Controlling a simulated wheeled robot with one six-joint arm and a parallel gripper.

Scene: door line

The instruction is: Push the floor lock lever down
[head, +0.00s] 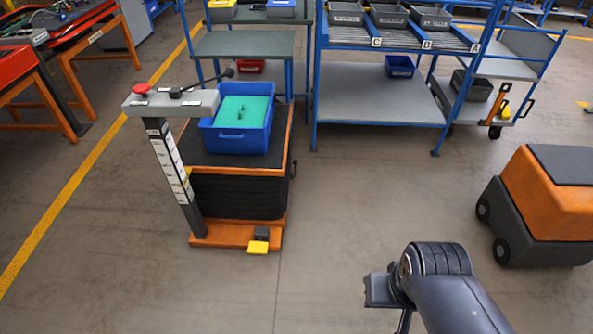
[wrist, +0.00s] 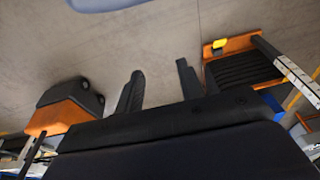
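The floor lock lever (head: 258,247) is a small yellow pedal on a dark block at the front foot of an orange lift table (head: 225,235). In the wrist view the yellow lever (wrist: 219,43) shows upper right, on the table's orange base. I cannot tell whether the lever is up or down. My gripper (wrist: 160,69) has its two dark fingers well apart with only floor between them. It is clear of the lever and holds nothing. In the head view my arm is at lower right, well right of the lever, and its fingers cannot be made out.
The lift table carries a blue bin (head: 237,140) and a grey control post (head: 172,170). An orange and black wheeled machine (head: 555,205) stands at right. Blue shelving (head: 380,100) is at the back. The floor (head: 340,220) between lift table and machine is clear.

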